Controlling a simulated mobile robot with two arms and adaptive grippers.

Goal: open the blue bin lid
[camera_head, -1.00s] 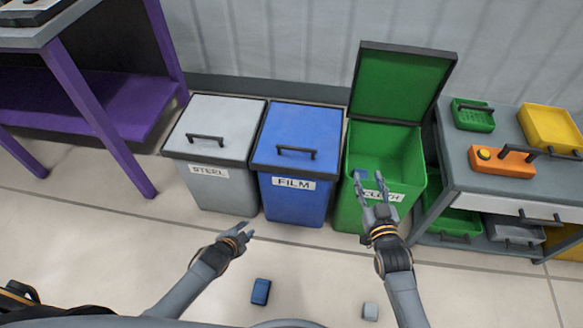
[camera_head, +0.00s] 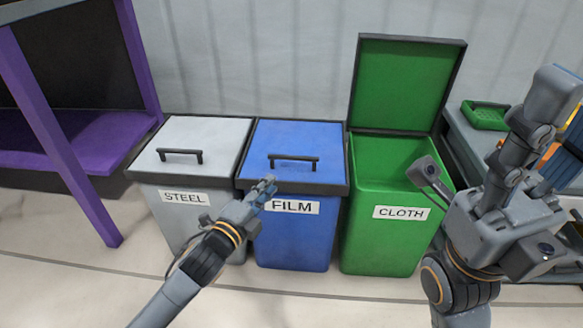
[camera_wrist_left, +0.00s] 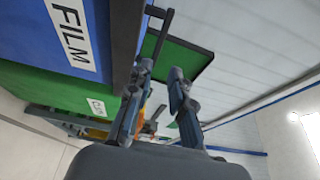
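The blue bin (camera_head: 296,240) labelled FILM stands between the grey and green bins. Its blue lid (camera_head: 305,140) is closed, with a dark bar handle (camera_head: 293,158) on top near the front. My left gripper (camera_head: 269,187) is at the lid's front-left edge, just below and left of the handle; I cannot tell if it touches. In the left wrist view its fingers (camera_wrist_left: 156,90) are apart with nothing between them, and the dark handle (camera_wrist_left: 158,32) shows beyond them, beside the FILM label. My right gripper (camera_head: 540,120) is raised close to the head camera at right; its finger gap is unclear.
The grey STEEL bin (camera_head: 195,205) at left has its lid shut. The green CLOTH bin (camera_head: 385,245) at right stands open, its lid (camera_head: 408,85) upright against the wall. A purple table (camera_head: 65,145) is at far left; a grey workbench is partly hidden at right.

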